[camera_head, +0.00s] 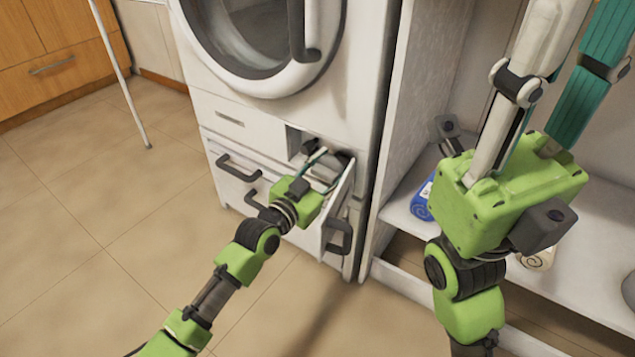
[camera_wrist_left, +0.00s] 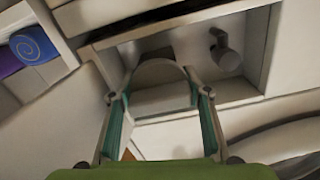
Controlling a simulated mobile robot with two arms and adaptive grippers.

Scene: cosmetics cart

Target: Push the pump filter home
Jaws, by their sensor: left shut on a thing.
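The pump filter (camera_wrist_left: 160,97) is a pale grey-white block with a rounded edge behind it. In the left wrist view it sits between the teal finger pads of my left gripper (camera_wrist_left: 160,112), which is shut on it. In the head view my left gripper (camera_head: 318,172) reaches into the open compartment at the machine's lower right, and its fingers partly hide the filter. The filter is at the compartment (camera_wrist_left: 258,88) mouth; how deep it sits I cannot tell. My right gripper (camera_head: 562,75) is raised at the upper right, its fingers apart and tips out of frame.
The white washing machine (camera_head: 357,100) has an open flap (camera_head: 338,205) with a dark handle beside my left gripper. A small knob (camera_wrist_left: 225,52) is inside the compartment. A low white shelf (camera_head: 400,215) with a blue item (camera_head: 421,205) stands right.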

